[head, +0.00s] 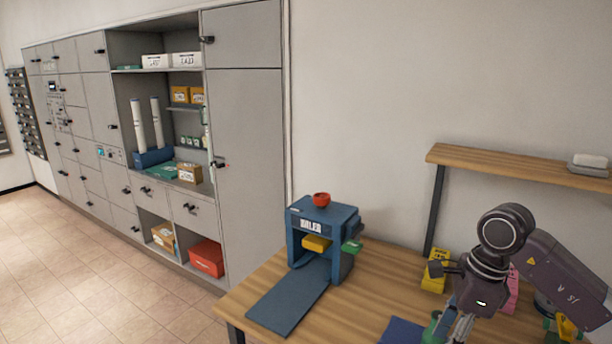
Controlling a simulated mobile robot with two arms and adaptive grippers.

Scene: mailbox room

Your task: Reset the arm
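My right arm comes in from the right over the wooden table (365,290), bent at a dark grey joint. My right gripper (458,329) points down at the bottom edge of the head view, close to a green item (431,330). Its fingertips are mostly cut off or hidden, so I cannot tell whether it is open or holds anything. My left gripper and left arm are not in view.
A blue machine (346,222) with a red button-like top (321,199), a yellow piece inside and a flat blue ramp (290,298) stands on the table's left. A yellow box (434,272) and pink item (513,290) are near my arm. A wooden shelf (520,168) is behind; grey lockers (245,150) stand left.

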